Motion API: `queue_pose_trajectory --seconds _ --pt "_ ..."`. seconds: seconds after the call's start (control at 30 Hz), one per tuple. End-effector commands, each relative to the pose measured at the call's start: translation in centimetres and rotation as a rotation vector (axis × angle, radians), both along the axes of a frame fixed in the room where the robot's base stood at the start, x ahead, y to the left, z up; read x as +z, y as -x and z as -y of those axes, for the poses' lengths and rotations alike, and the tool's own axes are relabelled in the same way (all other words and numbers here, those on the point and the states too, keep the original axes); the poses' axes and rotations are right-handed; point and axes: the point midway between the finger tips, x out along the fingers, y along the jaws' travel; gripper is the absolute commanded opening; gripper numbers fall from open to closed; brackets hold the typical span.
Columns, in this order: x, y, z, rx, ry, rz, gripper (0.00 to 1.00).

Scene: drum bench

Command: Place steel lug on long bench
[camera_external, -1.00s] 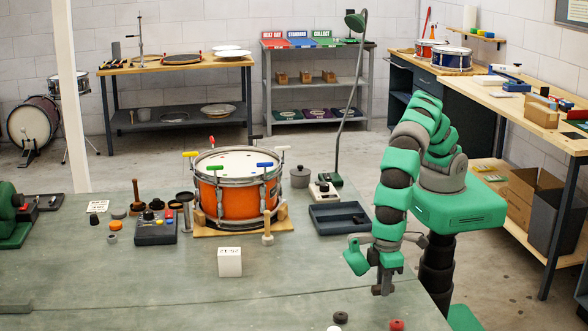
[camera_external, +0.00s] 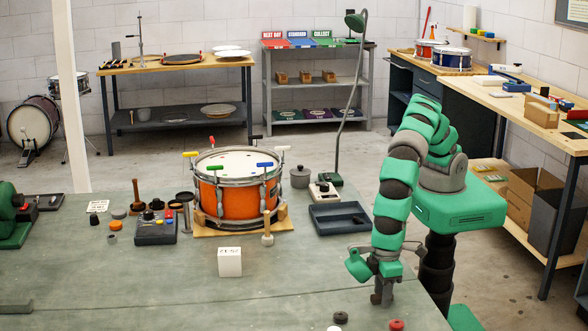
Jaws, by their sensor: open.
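My gripper (camera_external: 381,298) is open and points down over the front right of the green-topped bench (camera_external: 130,280). Its fingers are small and dark here, and I cannot tell whether they touch the top. I cannot pick out the steel lug for sure; no piece is clearly seen between the fingers. A long wood-topped bench (camera_external: 487,92) runs along the right wall, behind my arm. The pictures do not settle which of the two is the long bench.
An orange drum (camera_external: 230,193) on a wooden base stands mid-bench, with a blue-grey tray (camera_external: 338,218) to its right. A dark puck (camera_external: 340,317), a red puck (camera_external: 397,325) and a white block (camera_external: 230,262) lie nearer. The front left top is mostly clear.

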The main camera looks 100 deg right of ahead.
Motion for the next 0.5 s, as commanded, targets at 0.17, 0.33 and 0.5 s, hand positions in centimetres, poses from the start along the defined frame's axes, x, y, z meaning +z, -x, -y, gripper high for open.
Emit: queue_pose_trajectory --seconds 0.17,0.33,0.5 --pt "2.4 -0.1 -0.2 0.0 -0.006 0.005 0.42" --pt "5.7 -0.1 -0.1 0.0 -0.004 0.003 0.42" --pt "8.9 -0.1 -0.1 0.001 -0.003 0.004 0.42"
